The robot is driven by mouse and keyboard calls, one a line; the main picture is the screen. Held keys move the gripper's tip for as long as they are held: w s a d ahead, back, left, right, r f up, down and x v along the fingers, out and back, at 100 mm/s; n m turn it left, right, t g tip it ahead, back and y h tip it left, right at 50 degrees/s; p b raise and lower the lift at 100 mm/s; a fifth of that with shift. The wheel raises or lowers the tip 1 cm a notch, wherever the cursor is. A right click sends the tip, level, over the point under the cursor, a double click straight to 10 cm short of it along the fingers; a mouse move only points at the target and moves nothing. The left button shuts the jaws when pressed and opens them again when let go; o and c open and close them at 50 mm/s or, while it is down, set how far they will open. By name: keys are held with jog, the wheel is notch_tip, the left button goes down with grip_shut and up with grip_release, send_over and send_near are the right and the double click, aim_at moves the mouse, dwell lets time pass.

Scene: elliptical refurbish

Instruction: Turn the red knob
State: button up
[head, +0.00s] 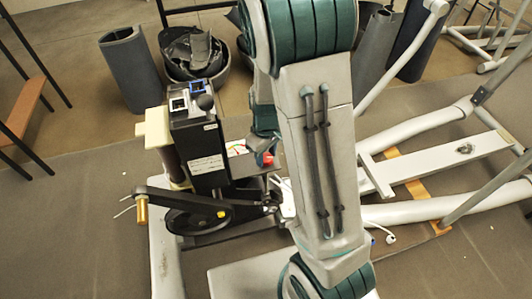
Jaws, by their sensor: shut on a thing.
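The red knob (265,159) shows as a small patch of red on the elliptical's black unit, just left of my arm. My gripper (266,148) reaches down to it from above, mostly hidden behind my large arm links. Its lower end is at the knob and is shut on it. The fingers are small and partly covered, so the exact grip is hard to see. The black unit (196,140) stands upright, with blue-edged switches on top.
A crank arm with a brass-coloured handle (142,210) sticks out left over a black flywheel (200,213). White frame tubes (430,150) lie to the right. A grey cylinder (129,68) and a filled bin (192,60) stand behind. Floor is clear at lower left.

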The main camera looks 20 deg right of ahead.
aim_at(266, 157)
jog(key=shift+m+p, duration=0.8)
jog(key=shift+m, duration=2.1)
jog(key=o, duration=1)
notch_tip(266, 157, up, 14)
jog(key=p, duration=0.2)
jog(key=shift+p, duration=0.3)
jog(key=shift+f, duration=0.1)
